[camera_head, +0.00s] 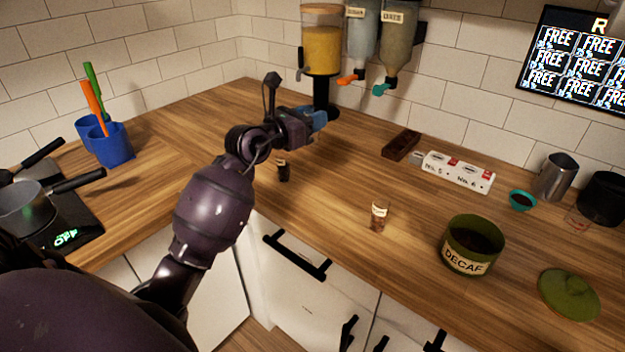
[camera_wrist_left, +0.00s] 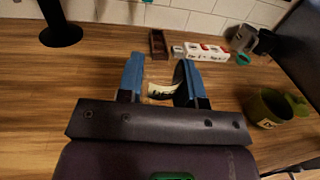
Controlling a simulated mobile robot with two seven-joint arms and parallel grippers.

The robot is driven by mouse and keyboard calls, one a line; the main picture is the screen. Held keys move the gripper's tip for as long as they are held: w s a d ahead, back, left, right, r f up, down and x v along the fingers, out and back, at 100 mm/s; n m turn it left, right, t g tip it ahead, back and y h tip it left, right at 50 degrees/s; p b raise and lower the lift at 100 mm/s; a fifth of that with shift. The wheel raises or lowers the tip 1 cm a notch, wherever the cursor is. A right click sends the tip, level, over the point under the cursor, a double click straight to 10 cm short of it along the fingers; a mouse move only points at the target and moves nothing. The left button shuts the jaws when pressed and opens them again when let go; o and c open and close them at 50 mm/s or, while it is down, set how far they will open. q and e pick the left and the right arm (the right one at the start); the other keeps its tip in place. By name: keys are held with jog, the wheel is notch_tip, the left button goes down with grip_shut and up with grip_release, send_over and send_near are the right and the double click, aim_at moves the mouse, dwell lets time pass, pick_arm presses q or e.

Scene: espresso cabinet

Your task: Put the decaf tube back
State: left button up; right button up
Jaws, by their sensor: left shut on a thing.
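My left gripper (camera_head: 318,118) is above the counter, in front of the yellow-filled dispenser. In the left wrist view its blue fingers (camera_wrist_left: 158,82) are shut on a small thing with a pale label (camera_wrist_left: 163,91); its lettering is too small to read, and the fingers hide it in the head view. A small labelled glass tube with brown contents (camera_head: 379,216) stands on the counter near the front edge. A small dark tube (camera_head: 283,171) stands below my left wrist. A dark brown block (camera_head: 402,145) and a white holder marked with numbers (camera_head: 458,171) are at the back. My right gripper is not in view.
An open green DECAF canister (camera_head: 474,250) holds dark contents; its lid (camera_head: 568,295) lies beside it. Dispensers (camera_head: 321,50) stand along the wall. A teal cup (camera_head: 522,200) and a metal pitcher (camera_head: 554,178) are at right. The middle counter is mostly clear.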

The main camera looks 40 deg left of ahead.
pick_arm(q)
notch_tip(320, 180, down, 15)
jog(key=b, duration=0.4)
jog(key=shift+f, duration=0.2)
jog(key=shift+r, duration=0.15)
jog(key=o, duration=0.9)
